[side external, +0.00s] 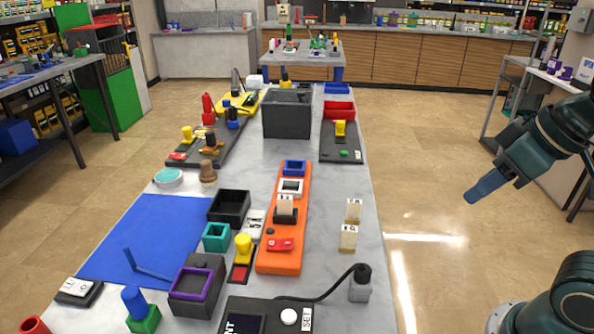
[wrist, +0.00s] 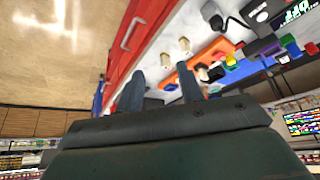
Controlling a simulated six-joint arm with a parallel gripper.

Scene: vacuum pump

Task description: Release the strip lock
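An orange strip (side external: 274,260) lies lengthwise on the grey table. It carries a blue frame (side external: 293,167), a white frame (side external: 291,187), an upright pale labelled block (side external: 285,206) in a dark base, and a red switch-like piece (side external: 281,245) at its near end. Which part is the lock, and its state, I cannot tell. In the wrist view the orange strip (wrist: 182,79) shows small beyond the fingers. My gripper (side external: 472,198) hangs in the air right of the table, well away from the strip. In the wrist view its fingers (wrist: 160,72) are apart with nothing between them.
Two pale labelled blocks (side external: 349,237) stand right of the strip. A black plug (side external: 361,283) with a cable is near the front. A yellow-knobbed part (side external: 243,248) and dark box (side external: 231,206) stand left. The floor between my gripper and the table is clear.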

